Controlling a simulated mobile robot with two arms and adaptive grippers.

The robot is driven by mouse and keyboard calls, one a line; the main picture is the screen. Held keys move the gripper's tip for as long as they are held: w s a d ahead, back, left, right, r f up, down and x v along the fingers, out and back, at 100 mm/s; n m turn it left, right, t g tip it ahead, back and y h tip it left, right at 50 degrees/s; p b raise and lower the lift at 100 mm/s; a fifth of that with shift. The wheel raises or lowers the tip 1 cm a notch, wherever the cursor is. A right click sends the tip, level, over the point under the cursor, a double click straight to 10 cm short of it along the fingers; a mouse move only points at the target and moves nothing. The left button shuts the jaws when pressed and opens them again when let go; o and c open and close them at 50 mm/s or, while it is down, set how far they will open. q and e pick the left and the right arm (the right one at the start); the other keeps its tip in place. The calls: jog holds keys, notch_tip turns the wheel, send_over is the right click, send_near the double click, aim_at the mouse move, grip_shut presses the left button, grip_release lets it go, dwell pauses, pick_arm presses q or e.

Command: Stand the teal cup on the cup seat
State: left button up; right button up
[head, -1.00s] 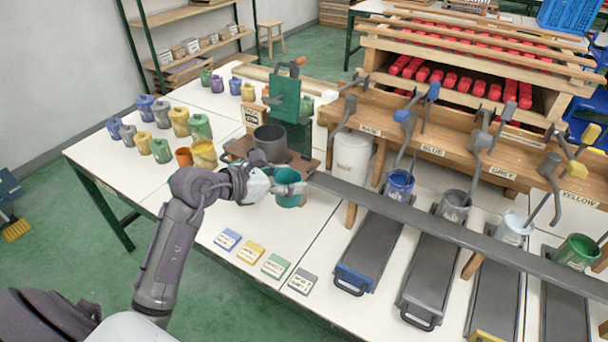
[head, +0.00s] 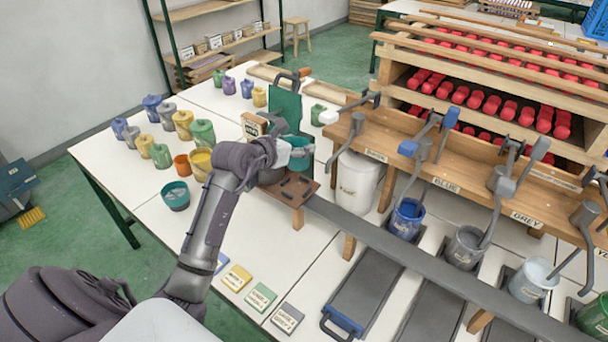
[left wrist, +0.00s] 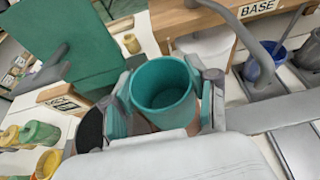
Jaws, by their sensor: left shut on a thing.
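My left gripper (head: 292,152) is shut on the teal cup (head: 301,160), just in front of the green upright panel (head: 285,108). In the left wrist view the teal cup (left wrist: 163,88) is upright and empty between the two fingers (left wrist: 165,100). The brown wooden stand (head: 292,190) with dark slots lies below and in front of the cup. I cannot tell which part is the cup seat, or whether the cup's base touches anything. A dark pot beside the cup is mostly hidden by my gripper. My right gripper is not in view.
A teal bowl (head: 175,196) stands on the white table left of my arm, near several coloured jars (head: 203,132). A white bucket (head: 357,180) stands to the right of the cup. A long grey rail (head: 420,262) runs from the stand toward the lower right.

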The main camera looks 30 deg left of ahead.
aim_at(296, 169)
pick_arm(q)
jog(key=f, duration=0.2)
jog(key=s+f, duration=0.1)
jog(key=f, duration=0.1)
jog(key=shift+s+f, duration=0.15)
jog(key=shift+s, duration=0.05)
jog(key=f, duration=0.2)
jog(key=shift+w+f+p, duration=0.2)
jog(key=shift+f+p, duration=0.15)
jog(key=shift+p, duration=0.05)
jog(key=shift+f, duration=0.45)
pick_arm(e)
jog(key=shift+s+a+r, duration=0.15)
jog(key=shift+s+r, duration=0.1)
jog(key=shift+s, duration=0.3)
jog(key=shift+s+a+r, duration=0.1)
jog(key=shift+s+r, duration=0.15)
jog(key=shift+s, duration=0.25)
